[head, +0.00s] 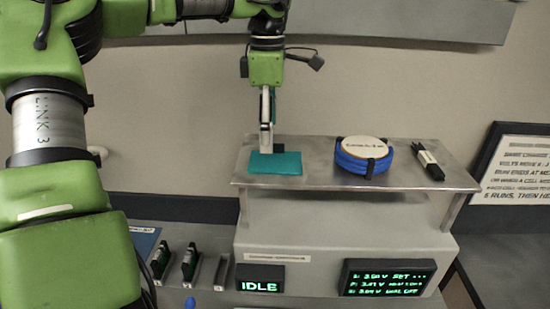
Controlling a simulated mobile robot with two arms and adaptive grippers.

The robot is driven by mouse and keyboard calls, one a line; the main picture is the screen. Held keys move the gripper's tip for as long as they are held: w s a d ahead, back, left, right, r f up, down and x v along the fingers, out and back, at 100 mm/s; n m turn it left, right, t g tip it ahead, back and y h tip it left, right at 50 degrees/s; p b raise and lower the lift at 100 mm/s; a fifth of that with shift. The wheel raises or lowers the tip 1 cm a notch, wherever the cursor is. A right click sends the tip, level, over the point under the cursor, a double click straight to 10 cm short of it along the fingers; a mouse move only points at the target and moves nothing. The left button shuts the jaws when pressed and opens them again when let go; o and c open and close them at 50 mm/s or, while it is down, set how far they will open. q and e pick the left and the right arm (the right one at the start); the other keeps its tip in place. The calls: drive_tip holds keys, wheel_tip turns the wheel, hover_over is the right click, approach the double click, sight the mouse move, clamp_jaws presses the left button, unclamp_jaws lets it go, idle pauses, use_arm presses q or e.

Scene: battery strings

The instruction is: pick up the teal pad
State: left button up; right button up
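The teal pad (287,164) lies flat near the left front edge of the metal shelf (320,179). My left gripper (266,146) points straight down over the pad's back left part. Its fingertips are at or just above the pad; I cannot tell whether they touch it. The fingers are seen nearly edge-on, so their opening is unclear. A teal strip shows behind the upper fingers. My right gripper is not in view.
A coiled blue cable (362,158) with a round label sits mid-shelf. A black and white device (430,163) lies at the shelf's right. Below are an IDLE display (260,279), another display (388,277) and slotted modules (189,262). Shelf between pad and coil is clear.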

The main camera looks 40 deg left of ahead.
sight(273, 161)
use_arm(q)
drive_tip(key=f, duration=0.1)
drive_tip(key=p, duration=0.1)
drive_tip(key=d+f+p, duration=0.1)
drive_tip(key=shift+w+f, duration=0.3)
drive_tip(key=shift+f, duration=0.05)
wheel_tip(273, 161, down, 2)
drive_tip(key=shift+f+p, duration=0.1)
drive_tip(key=shift+p, duration=0.4)
drive_tip(key=shift+a+f, duration=0.1)
drive_tip(key=shift+f, duration=0.1)
drive_tip(key=c, duration=2.1)
drive_tip(key=shift+f, duration=0.15)
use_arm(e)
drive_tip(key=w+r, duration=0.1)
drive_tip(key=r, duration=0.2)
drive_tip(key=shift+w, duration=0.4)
use_arm(q)
drive_tip(key=shift+s, duration=0.1)
drive_tip(key=shift+c, duration=0.3)
